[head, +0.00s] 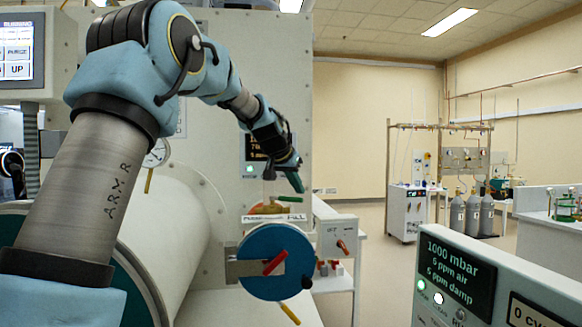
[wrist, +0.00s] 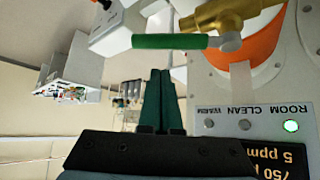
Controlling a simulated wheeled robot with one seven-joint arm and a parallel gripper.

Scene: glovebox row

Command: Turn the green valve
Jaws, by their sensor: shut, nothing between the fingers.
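The green valve handle (wrist: 168,41) is a straight bar lying level across the upper part of the wrist view. It joins a grey hub beside a brass valve body (wrist: 222,14). In the head view the green handle (head: 289,199) is small, just above the blue round door, with the brass body (head: 264,209) to its left. My gripper (wrist: 160,72) has its dark green fingers together and empty. Their tips point at the handle, with a gap showing in the picture; I cannot tell the exact distance. In the head view my gripper (head: 300,190) is just above the handle.
A blue round door (head: 276,262) with a red handle (head: 275,263) is below the valve. A dial gauge (head: 157,153) and a large white cylinder (head: 175,230) are to the left. A display panel (head: 460,285) stands at the front right. Open floor (head: 383,270) lies between.

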